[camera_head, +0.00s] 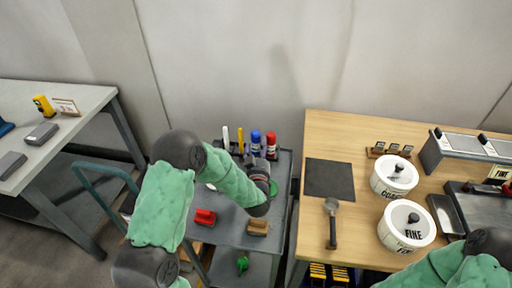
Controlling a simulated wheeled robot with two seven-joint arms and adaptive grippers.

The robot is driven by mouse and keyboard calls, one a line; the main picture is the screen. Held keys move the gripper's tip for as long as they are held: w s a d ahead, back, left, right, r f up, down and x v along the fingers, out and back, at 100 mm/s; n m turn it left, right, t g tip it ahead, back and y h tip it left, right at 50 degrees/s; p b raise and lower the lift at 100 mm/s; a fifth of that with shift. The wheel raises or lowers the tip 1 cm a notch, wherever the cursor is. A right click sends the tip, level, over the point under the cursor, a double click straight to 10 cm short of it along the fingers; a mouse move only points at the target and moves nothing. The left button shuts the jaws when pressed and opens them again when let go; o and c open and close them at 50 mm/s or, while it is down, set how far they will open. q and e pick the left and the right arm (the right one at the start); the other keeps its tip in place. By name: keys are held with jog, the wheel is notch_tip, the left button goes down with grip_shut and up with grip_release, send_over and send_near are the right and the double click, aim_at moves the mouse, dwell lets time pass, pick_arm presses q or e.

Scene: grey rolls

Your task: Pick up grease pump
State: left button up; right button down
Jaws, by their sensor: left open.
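I cannot pick out the grease pump for certain. The grey cart (228,222) carries several small items. Among them are a red block-like item (205,217), a brown brush-like item (257,227), and blue (256,138) and red (271,140) capped bottles at the back. A bit of green shows beside my left wrist. My left gripper (259,165) is over the back part of the cart, close to the bottles. It is open and seems empty; its fingers are small and partly hidden by my arm. My right arm shows at the lower right, with its gripper out of view.
A small green item (242,263) sits on the cart's lower shelf. At right, a wooden table (350,135) bears a dark mat (329,179), a portafilter-like tool (332,222), and white lidded pots (394,177) marked "COARSE" and "FINE". A grey-white table (75,123) stands at left.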

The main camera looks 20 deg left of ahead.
aim_at(258, 145)
pick_arm(q)
jog(key=w, duration=0.1)
jog(key=w+a+b, duration=0.1)
jog(key=w+a+f+b, duration=0.1)
jog(key=shift+w, duration=0.35)
jog(key=shift+w+a+r, duration=0.1)
jog(key=shift+w+a, duration=0.05)
jog(key=shift+w, duration=0.3)
jog(key=c, duration=0.9)
